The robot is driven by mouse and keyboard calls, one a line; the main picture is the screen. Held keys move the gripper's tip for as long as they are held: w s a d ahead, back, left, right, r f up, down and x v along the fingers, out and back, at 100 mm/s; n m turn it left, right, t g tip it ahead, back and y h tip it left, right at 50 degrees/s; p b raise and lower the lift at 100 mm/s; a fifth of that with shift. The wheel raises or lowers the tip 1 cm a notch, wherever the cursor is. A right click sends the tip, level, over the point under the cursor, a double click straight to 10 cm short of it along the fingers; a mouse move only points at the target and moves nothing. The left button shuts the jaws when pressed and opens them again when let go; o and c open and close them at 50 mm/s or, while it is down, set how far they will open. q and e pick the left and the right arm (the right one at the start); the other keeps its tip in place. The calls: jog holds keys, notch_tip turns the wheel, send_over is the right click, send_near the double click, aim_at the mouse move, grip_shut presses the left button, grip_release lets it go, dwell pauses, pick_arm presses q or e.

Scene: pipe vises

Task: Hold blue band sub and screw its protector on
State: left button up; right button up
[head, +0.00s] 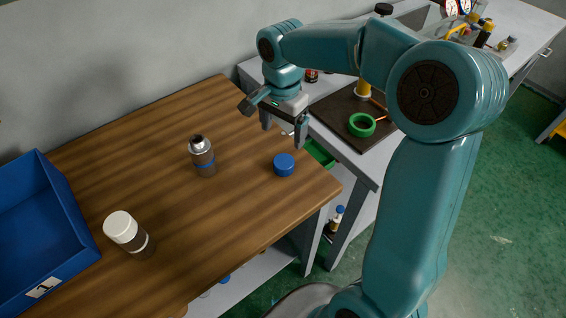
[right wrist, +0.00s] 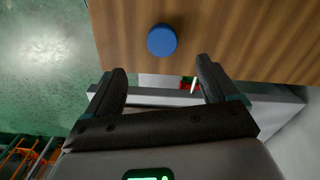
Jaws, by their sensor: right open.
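The blue band sub (head: 202,156) is a short silver-grey cylinder with a blue ring, standing upright on the wooden table. A blue cap (head: 284,165), which looks like its protector, sits apart from it, to its right near the table's right edge. The cap also shows in the right wrist view (right wrist: 162,40), beyond the fingertips. My right gripper (head: 284,136) is open and empty, above the table's right side and behind the cap. My left gripper is not in view.
A grey bench behind holds a dark mat with a green ring (head: 361,125).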

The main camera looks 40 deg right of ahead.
send_over(283, 163)
notch_tip(283, 163, down, 8)
jog(key=shift+r, duration=0.15)
notch_tip(283, 163, down, 5)
jog(key=shift+w+f+p, duration=0.1)
jog(key=shift+p, duration=0.2)
dwell(0.4)
jog(key=c, duration=1)
